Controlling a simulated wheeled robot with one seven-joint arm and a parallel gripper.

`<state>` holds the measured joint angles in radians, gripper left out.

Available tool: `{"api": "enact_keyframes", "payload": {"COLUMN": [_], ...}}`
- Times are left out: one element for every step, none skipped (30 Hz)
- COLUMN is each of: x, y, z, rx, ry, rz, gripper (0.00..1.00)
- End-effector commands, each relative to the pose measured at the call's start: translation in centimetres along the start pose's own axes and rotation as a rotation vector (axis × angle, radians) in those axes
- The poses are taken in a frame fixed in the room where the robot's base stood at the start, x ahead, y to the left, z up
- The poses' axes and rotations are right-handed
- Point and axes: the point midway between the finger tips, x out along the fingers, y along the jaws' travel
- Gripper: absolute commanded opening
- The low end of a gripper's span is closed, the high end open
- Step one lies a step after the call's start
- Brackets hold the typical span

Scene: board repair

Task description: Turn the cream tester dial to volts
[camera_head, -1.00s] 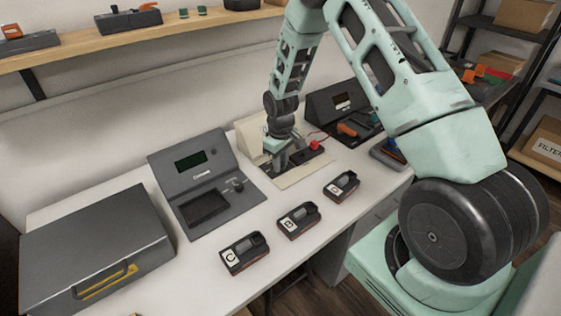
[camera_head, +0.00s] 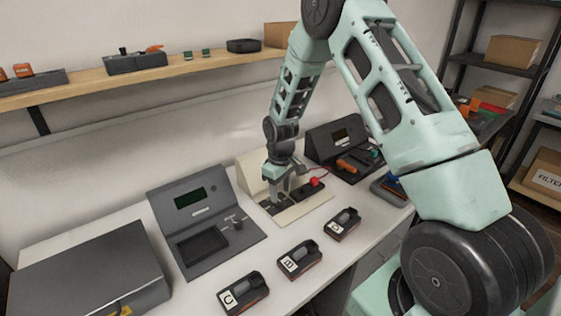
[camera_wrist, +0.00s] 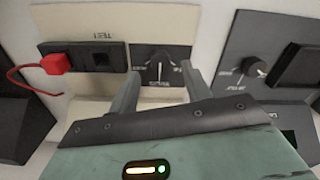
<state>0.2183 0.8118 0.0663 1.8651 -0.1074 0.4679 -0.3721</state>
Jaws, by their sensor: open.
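The cream tester (camera_head: 312,208) stands on the bench with a sloped back and a low front. In the wrist view its cream face (camera_wrist: 110,22) shows a black panel with a small dial (camera_wrist: 158,66) and partly legible white labels around it. I cannot clearly read the dial's setting. My gripper (camera_wrist: 161,71) is open, with one finger on each side of the dial; contact is unclear. In the head view my gripper (camera_head: 276,196) is low over the tester's front, and the dial is hidden.
A red plug (camera_wrist: 56,64) with a red lead sits left of the dial. A grey tester (camera_head: 190,198) with its own dial (camera_wrist: 255,67) stands alongside. Modules marked C (camera_head: 243,293) and B (camera_head: 299,259), and another (camera_head: 343,224), lie along the bench front. A dark case (camera_head: 90,272) fills the left.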

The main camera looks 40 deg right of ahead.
Motion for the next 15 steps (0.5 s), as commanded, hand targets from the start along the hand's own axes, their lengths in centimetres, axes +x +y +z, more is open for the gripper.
{"api": "enact_keyframes", "payload": {"x": [-1.3, -2.0, -3.0, -3.7, -4.4, -5.4, -6.0, -6.8, -7.7, -8.4, -9.0, -9.8, -10.4, -10.9, -11.6], "y": [0.1, 0.1, 0.1, 0.1, 0.1, 0.1, 0.0, 0.1, 0.0, 0.0, 0.0, 0.0, 0.0, 0.0, 0.0], "z": [-0.1, -0.1, -0.1, -0.1, -0.1, -0.1, -0.1, -0.1, -0.1, -0.1, -0.1, -0.1, -0.1, -0.1, -0.1], "rx": [0.001, 0.001, 0.000, 0.000, 0.000, -0.001, -0.001, -0.001, -0.001, -0.001, -0.001, -0.001, 0.000, 0.000, 0.000], "ry": [0.005, 0.005, 0.004, 0.006, 0.005, 0.006, 0.005, 0.006, 0.005, 0.005, 0.005, 0.005, 0.005, 0.005, 0.004], "rz": [0.003, 0.003, 0.002, 0.003, 0.002, 0.003, 0.002, 0.003, 0.002, 0.003, 0.002, 0.002, 0.002, 0.002, 0.002], "gripper": [0.48, 0.48, 0.48, 0.48, 0.48, 0.48, 0.48, 0.48, 0.48, 0.48, 0.48, 0.48, 0.48, 0.48, 0.48]}}
